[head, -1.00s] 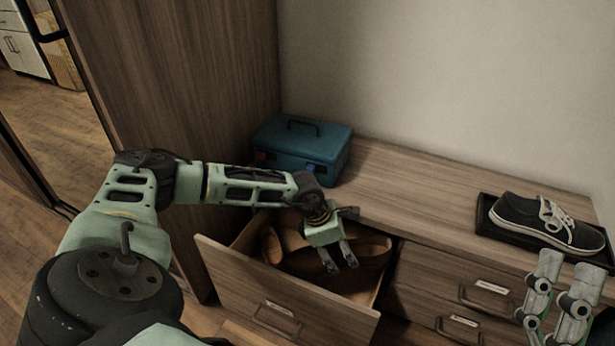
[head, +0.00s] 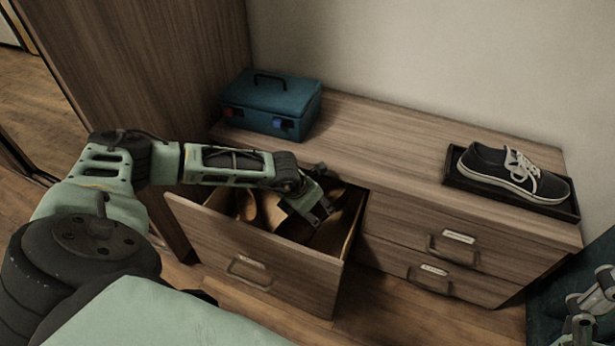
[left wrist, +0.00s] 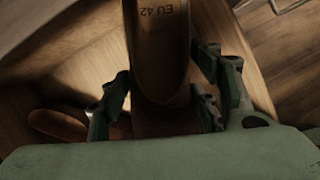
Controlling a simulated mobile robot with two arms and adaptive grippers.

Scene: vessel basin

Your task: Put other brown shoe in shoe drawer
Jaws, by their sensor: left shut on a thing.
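The shoe drawer (head: 243,259) at the left of the low cabinet is pulled open. My left gripper (head: 318,212) is down inside it, shut on a brown shoe (head: 333,235). In the left wrist view this shoe (left wrist: 160,60), marked EU 42 on its insole, lies between the fingers of the left gripper (left wrist: 165,98). The other brown shoe (head: 246,206) lies in the drawer to the left, and part of it shows in the left wrist view (left wrist: 60,123). The arm hides part of both shoes. My right gripper (head: 585,310) is partly cut off at the lower right.
A blue toolbox (head: 270,104) stands on the cabinet top (head: 385,140) behind the drawer. A black sneaker (head: 512,170) sits on a dark tray (head: 455,180) at the right. Closed drawers (head: 440,245) are beside the open one. A tall wooden wardrobe (head: 150,70) stands at the left.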

